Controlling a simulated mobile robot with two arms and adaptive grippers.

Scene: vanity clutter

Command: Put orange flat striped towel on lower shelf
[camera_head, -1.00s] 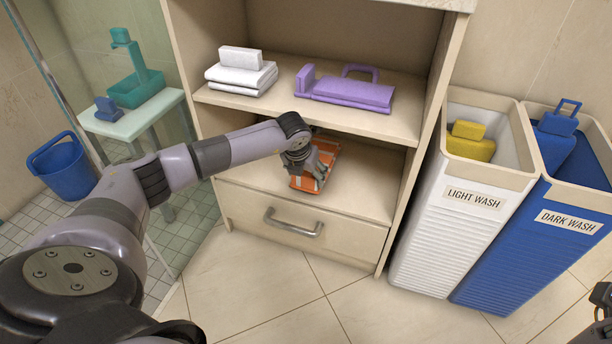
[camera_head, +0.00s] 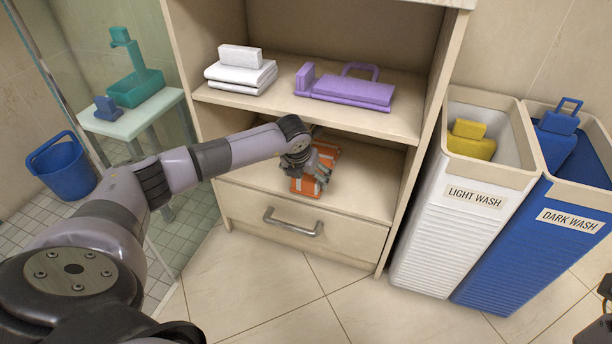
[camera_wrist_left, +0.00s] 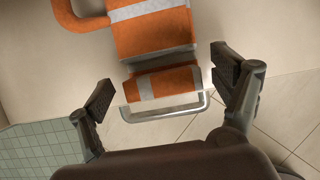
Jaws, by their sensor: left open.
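The orange striped towel (camera_head: 306,185) lies on the lower shelf (camera_head: 358,187) of the cabinet, partly hidden by my left gripper in the head view. In the left wrist view the towel (camera_wrist_left: 153,35) has pale stripes, a raised block at its near end and a loop at the upper left. My left gripper (camera_head: 318,172) is open over the towel. In the wrist view its two fingers (camera_wrist_left: 165,84) stand apart on either side of the towel's near end, with visible gaps and no clear contact. Only an edge of my right arm shows at the lower right.
The upper shelf (camera_head: 285,100) above holds folded white towels (camera_head: 241,75) and a purple towel (camera_head: 345,92). Below is a drawer with a handle (camera_head: 293,224). Light wash (camera_head: 458,230) and dark wash (camera_head: 530,255) hampers stand at right. The lower shelf's right part is bare.

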